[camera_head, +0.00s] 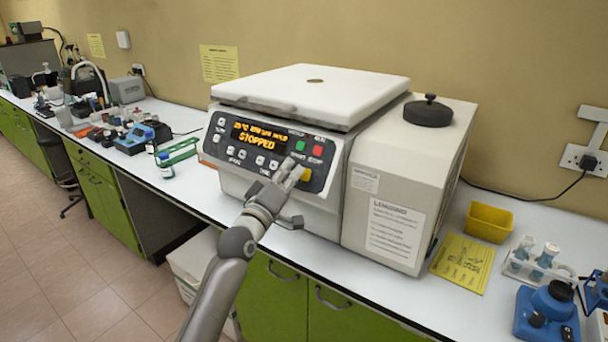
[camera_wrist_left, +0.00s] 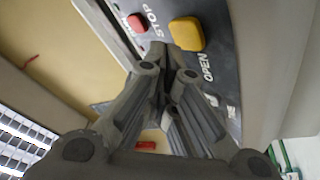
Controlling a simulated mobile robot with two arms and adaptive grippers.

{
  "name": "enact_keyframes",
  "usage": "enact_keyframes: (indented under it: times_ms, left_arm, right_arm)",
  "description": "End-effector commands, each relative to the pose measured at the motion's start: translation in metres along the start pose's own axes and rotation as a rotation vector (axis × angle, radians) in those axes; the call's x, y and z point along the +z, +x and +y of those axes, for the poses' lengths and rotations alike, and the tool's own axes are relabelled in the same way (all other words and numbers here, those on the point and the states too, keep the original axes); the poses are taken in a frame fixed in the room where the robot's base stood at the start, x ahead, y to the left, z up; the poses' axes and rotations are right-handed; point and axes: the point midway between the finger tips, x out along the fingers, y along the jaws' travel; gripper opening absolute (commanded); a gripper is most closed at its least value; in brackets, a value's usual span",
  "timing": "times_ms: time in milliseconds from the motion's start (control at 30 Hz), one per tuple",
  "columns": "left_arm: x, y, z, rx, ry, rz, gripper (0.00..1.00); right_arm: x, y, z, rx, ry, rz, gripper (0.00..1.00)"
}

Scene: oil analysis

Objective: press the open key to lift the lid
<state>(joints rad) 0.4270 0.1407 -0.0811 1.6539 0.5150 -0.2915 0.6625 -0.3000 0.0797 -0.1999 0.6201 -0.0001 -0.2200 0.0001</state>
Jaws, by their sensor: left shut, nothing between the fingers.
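The white centrifuge (camera_head: 285,185) stands on the bench with its dark control panel facing me. Its display (camera_head: 260,135) reads STOPPED. The white lid (camera_head: 285,85) lies level across the top. The yellow open key (camera_head: 305,174) is at the panel's lower right; in the left wrist view the key (camera_wrist_left: 187,34) shows with OPEN printed beside it. My left gripper (camera_head: 293,168) is shut and empty, its tips at the panel right by the key. The wrist view shows the tips (camera_wrist_left: 168,62) close to the key's edge; I cannot tell whether they touch it. My right gripper is not in view.
Red stop (camera_head: 317,150) and green (camera_head: 300,146) keys sit just above the open key. A black-knobbed lid (camera_head: 428,111) is on the machine's right part. A yellow bin (camera_head: 488,222) and tube rack (camera_head: 535,262) stand right. A green rack (camera_head: 178,152) and bottle (camera_head: 165,165) stand left.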

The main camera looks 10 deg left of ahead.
Motion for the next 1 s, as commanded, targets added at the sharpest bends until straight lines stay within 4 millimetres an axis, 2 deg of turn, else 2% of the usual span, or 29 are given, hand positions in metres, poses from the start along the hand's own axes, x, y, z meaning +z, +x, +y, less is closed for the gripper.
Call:
enact_keyframes:
  times_ms: [1000]
  left_arm:
    - [0.0056, 0.0077, -0.0056, 0.000, 0.000, 0.000, 0.00]
  right_arm:
    - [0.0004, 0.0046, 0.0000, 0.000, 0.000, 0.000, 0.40]
